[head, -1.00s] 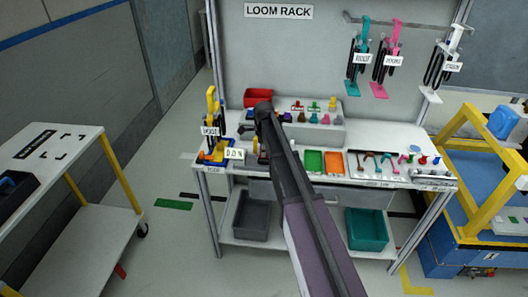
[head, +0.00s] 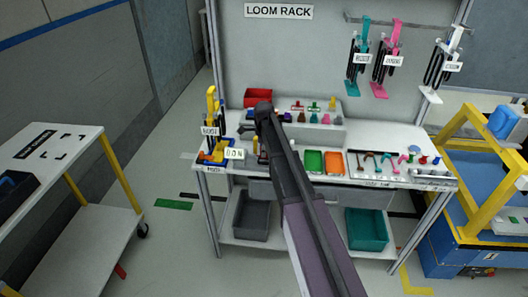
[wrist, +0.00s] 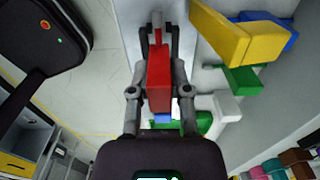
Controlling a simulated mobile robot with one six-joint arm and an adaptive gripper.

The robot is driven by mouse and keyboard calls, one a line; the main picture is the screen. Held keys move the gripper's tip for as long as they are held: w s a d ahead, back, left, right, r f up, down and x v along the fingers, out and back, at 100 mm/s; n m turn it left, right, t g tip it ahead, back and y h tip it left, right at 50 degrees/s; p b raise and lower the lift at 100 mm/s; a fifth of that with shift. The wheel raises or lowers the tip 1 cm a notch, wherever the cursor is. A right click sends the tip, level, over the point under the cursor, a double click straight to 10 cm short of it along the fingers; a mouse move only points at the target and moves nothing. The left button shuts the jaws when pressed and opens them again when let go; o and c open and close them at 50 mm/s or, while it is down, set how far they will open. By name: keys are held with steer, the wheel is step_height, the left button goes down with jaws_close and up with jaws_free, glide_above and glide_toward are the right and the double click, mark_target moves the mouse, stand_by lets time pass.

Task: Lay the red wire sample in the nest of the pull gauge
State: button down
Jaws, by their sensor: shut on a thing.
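My gripper (wrist: 158,38) is shut on a red piece, which I take to be the red wire sample (wrist: 158,80), in the wrist view. The piece lies lengthwise between the two dark fingers, with a narrower reddish end near the fingertips. In the head view my wrist is over the left part of the bench, and my arm hides the gripper and the red piece. A yellow and blue fixture (head: 217,156) stands at the bench's left end; I cannot tell if it is the pull gauge. No nest can be made out.
A yellow block (wrist: 240,38) and a green block (wrist: 240,78) are close to the right of my gripper in the wrist view. Green (head: 314,162) and orange (head: 334,162) trays lie on the bench. A red bin (head: 258,97) is behind. Floor shows left of the bench.

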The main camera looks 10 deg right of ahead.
steer(key=shift+f+b, duration=1.1)
steer(key=shift+f, duration=0.05)
steer(key=c, duration=0.5)
jaws_free()
steer(key=shift+r, duration=0.2)
